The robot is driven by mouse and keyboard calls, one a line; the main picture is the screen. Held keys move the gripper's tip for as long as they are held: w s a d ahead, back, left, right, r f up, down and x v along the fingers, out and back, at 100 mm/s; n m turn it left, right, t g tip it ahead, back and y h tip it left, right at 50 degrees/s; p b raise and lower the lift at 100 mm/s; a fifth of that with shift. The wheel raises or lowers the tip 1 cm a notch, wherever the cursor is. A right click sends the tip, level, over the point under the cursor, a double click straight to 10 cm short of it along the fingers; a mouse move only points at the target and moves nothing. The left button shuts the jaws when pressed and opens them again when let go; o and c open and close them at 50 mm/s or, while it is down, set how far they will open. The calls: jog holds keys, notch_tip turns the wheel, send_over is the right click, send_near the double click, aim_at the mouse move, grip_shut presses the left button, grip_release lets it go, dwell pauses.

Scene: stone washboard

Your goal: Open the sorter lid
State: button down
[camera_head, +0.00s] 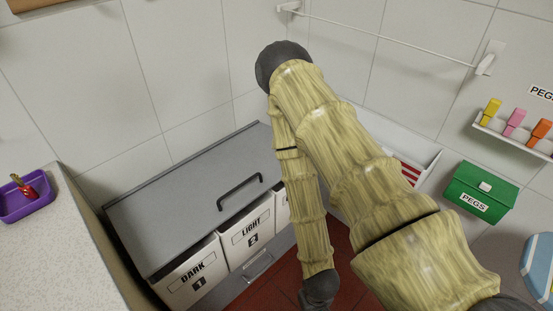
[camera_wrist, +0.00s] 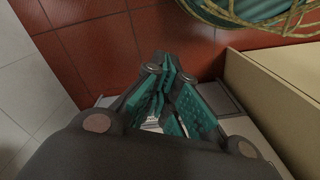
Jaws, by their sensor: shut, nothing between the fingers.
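The sorter's grey lid (camera_head: 195,185) lies flat and closed across the top of the sorter in the head view, with a dark bar handle (camera_head: 240,191) near its front edge. Under it are white bins, one marked DARK 1 (camera_head: 190,275) and one LIGHT 2 (camera_head: 249,233); a third is partly hidden by my arm. My gripper (camera_wrist: 165,75) is shut and empty in the wrist view, low over red floor tiles. In the head view my arm's end hangs in front of and right of the sorter, away from the lid handle; its fingers are mostly out of sight there.
A counter (camera_head: 75,250) with a purple tray (camera_head: 27,206) stands left of the sorter. A green PEGS box (camera_head: 479,190) and a peg shelf (camera_head: 510,135) are on the right. In the wrist view, a basket (camera_wrist: 265,15) and a beige panel (camera_wrist: 270,95) lie close by.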

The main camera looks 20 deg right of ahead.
jog(key=w+d+r+m+t, duration=0.1)
jog(key=w+d+r+m, duration=0.15)
jog(key=w+m, duration=0.35)
jog(key=w+d+r+m+t+y+b, duration=0.1)
jog(key=w+d+r+m+t, duration=0.2)
jog(key=w, duration=0.4)
jog(key=w+d+r+m, duration=0.2)
jog(key=w+d+m, duration=0.25)
jog(key=w, duration=0.25)
jog(key=w+d+r+m+t+y+b, duration=0.15)
jog(key=w+d+r+m+t, duration=0.35)
jog(key=w+d+r+m, duration=1)
jog(key=shift+w+a+f+m+b, duration=1.35)
jog(key=shift+w+a+f, duration=1.6)
jog(key=shift+f, duration=1.75)
jog(key=shift+y, duration=0.35)
jog(key=shift+w+d+r+p, duration=0.1)
jog(key=shift+w+r+p, duration=0.3)
jog(key=shift+r, duration=0.6)
jog(key=shift+w+d+r+p, duration=0.1)
jog(key=shift+w+r+p, duration=0.1)
jog(key=shift+w+r, duration=0.6)
jog(key=shift+r+p, duration=0.55)
jog(key=shift+r, duration=0.2)
jog(key=shift+s+r, duration=0.1)
jog(key=shift+s, duration=0.05)
